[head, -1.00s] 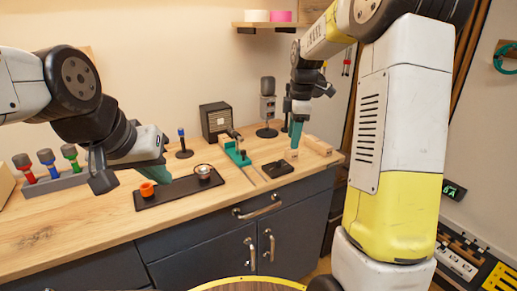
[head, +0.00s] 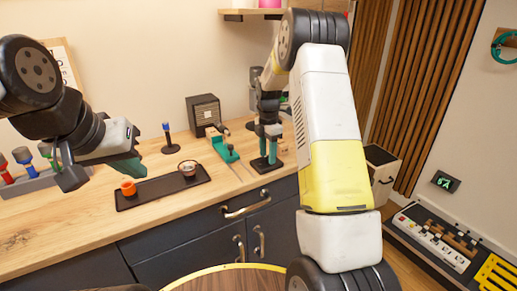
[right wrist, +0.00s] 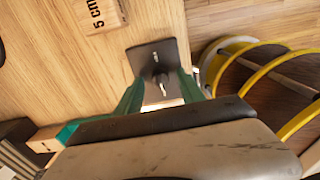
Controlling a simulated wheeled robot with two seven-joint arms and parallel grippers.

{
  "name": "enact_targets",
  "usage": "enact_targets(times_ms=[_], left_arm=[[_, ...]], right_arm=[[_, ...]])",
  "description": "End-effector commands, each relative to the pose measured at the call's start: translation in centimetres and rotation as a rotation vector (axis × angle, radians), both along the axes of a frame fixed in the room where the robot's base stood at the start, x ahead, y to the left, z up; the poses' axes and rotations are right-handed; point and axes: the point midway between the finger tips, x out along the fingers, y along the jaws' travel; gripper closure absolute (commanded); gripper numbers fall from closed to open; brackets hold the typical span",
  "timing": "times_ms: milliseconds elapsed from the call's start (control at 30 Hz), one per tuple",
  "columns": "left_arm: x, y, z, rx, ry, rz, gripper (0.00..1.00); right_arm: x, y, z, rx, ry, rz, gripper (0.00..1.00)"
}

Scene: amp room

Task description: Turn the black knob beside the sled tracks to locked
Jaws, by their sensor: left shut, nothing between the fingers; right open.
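The black knob (right wrist: 159,82) stands on a small black plate (right wrist: 145,57) in the right wrist view. In the head view the plate (head: 264,168) lies on the wooden counter right of the teal sled (head: 222,147) and its thin tracks (head: 238,170). My right gripper (head: 267,160) is open and low over the plate, and mostly hides the knob there. In the right wrist view its teal fingers (right wrist: 160,90) are on either side of the knob; I cannot tell whether they touch it. A pale mark shows on the knob. My left gripper (head: 133,168) is shut and empty.
A black tray (head: 150,195) holds an orange ring (head: 128,187) and a metal cup (head: 188,168). A speaker box (head: 204,110) stands behind. A wooden "5 cm" block (right wrist: 98,14) lies near the plate in the right wrist view. Free counter lies at front left.

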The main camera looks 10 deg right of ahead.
Motion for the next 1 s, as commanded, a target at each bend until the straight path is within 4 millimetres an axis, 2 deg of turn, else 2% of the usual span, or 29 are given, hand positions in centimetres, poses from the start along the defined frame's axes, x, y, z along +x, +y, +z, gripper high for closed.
enact_targets(times_ms=[300,533,1000], left_arm=[[0.0,0.0,0.0,0.0,0.0,0.0,1.0],[0.0,0.0,0.0,0.0,0.0,0.0,1.0],[0.0,0.0,0.0,0.0,0.0,0.0,1.0]], right_arm=[[0.0,0.01,-0.33,0.0,-0.001,0.0,0.56],[-0.01,0.02,-0.31,0.0,-0.001,0.0,1.0],[0.01,0.03,-0.28,0.0,-0.001,-0.077,1.0]])
